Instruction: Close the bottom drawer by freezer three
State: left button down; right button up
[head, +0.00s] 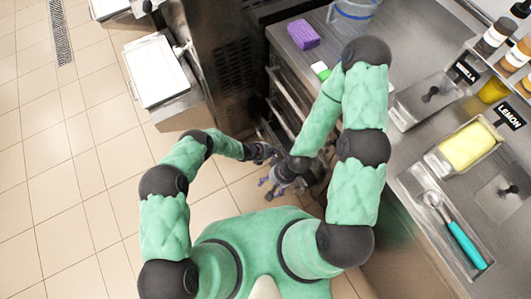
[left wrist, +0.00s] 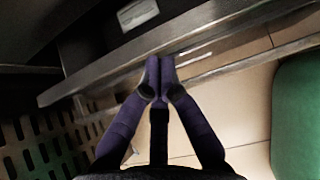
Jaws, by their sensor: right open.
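The steel drawer unit (head: 284,82) under the counter has several long bar handles. The low drawer (head: 270,135) near the floor is partly hidden by my arms, and I cannot tell how far it stands out. My left gripper (head: 270,153) is low beside it. In the left wrist view, its purple fingers (left wrist: 160,68) meet at the tips, against or just in front of a long metal drawer edge (left wrist: 95,82); contact is unclear. I see nothing between them. My right gripper (head: 268,188) is open, below and close to the left one, near the floor.
A freezer with a white-topped tray (head: 156,70) stands at upper left. The counter holds a purple sponge (head: 303,34), a clear tub (head: 354,12), a yellow lemon pan (head: 466,145) and a teal-handled scoop (head: 465,243). Open tiled floor (head: 65,170) lies to the left.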

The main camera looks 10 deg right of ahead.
pick_arm(q)
jog(key=shift+w+d, duration=0.2)
jog(key=shift+d, duration=0.4)
jog(key=shift+w+d, duration=0.15)
jog(key=shift+d, duration=0.4)
